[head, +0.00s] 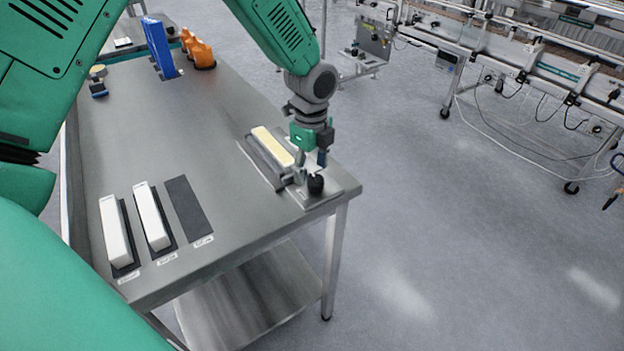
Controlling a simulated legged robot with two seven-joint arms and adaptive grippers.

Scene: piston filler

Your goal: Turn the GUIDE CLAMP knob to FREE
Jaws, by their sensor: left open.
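A metal fixture (265,165) stands at the right edge of the steel table and holds a pale cream bar (272,146). A small black round knob (316,184) sits at the fixture's near end; it looks like the GUIDE CLAMP knob, but I can read no label or pointer on it. My left gripper (312,163) points down just above and behind the knob. It is open, and its fingers partly hide the fixture's end. I cannot tell whether a finger touches the knob. My right gripper is not in view.
Two white bars (115,231) and (152,218) stand on dark pads at the table's near left, beside an empty dark pad (188,207). A blue block (158,46) and orange parts (198,50) stand at the back. The table's middle (170,125) is clear.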

